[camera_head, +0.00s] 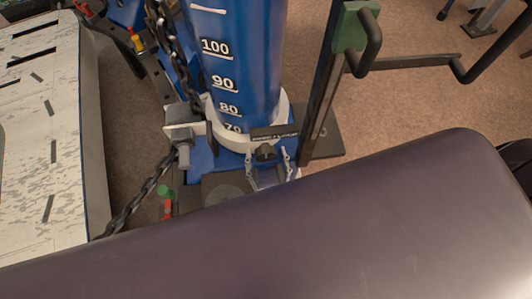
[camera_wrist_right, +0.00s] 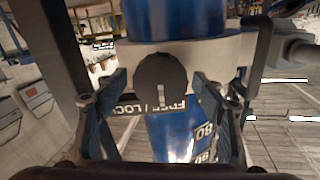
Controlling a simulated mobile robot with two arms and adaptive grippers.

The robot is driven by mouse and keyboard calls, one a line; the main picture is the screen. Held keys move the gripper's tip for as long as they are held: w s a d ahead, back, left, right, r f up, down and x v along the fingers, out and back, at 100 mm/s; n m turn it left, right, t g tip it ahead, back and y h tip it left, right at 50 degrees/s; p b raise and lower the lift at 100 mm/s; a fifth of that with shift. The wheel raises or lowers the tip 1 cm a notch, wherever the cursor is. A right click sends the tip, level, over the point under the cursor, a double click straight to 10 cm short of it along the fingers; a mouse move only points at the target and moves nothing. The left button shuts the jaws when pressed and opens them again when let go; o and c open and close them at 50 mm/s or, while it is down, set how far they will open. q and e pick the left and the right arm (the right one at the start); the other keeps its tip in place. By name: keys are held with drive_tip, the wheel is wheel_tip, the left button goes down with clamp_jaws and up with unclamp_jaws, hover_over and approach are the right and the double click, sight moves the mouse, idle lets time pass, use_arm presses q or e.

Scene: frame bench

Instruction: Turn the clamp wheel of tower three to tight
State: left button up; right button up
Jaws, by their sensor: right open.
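The clamp wheel is a dark, rounded knob (camera_wrist_right: 160,85) with a short pale mark, on the pale collar (camera_wrist_right: 205,52) of a blue tower (camera_wrist_right: 172,138). In the head view the wheel (camera_head: 265,152) sits at the front of the collar, low on the blue tower (camera_head: 237,50). My right gripper (camera_head: 268,165) is open at the wheel. In the right wrist view its fingers (camera_wrist_right: 160,95) stand either side of the wheel, with the wheel between them; contact is not clear. A FREE / LOCK label is partly hidden behind the wheel. No tower number is readable. My left gripper is not in view.
A chain (camera_head: 140,195) hangs left of the tower, by a grey block (camera_head: 180,139). A dark upright post (camera_head: 322,90) with a green block (camera_head: 349,27) and black handle stands close right. A large dark smooth shape hides the lower head view. Carpet shows at right.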

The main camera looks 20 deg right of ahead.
drive_tip(key=s+a, duration=0.2)
drive_tip(key=s, duration=0.9)
drive_tip(key=shift+s, duration=0.2)
drive_tip(key=shift+s, duration=0.1)
